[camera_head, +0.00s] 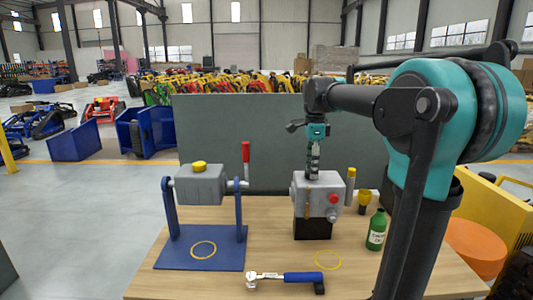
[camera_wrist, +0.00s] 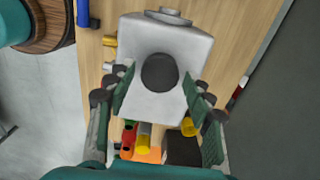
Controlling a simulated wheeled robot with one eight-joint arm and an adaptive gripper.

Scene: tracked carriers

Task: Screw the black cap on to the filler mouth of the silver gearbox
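The silver gearbox (camera_head: 330,187) stands on a black base on the table, with a red knob on its front. It also shows in the wrist view (camera_wrist: 185,38) as a pale grey block. The round black cap (camera_wrist: 159,72) appears at the middle of its top; whether it sits on the filler mouth or just above it I cannot tell, and the mouth itself is hidden. My gripper (camera_wrist: 157,76) points down over the gearbox, one finger on each side of the cap, with gaps showing. In the head view my gripper (camera_head: 313,172) is just above the gearbox top.
A grey drum with a yellow cap (camera_head: 199,165) hangs on a blue stand (camera_head: 173,255) at left, with a red-handled lever (camera_head: 246,155). A green bottle (camera_head: 376,232) and yellow cup (camera_head: 364,198) stand right of the gearbox. A blue-handled tool (camera_head: 300,277) lies in front.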

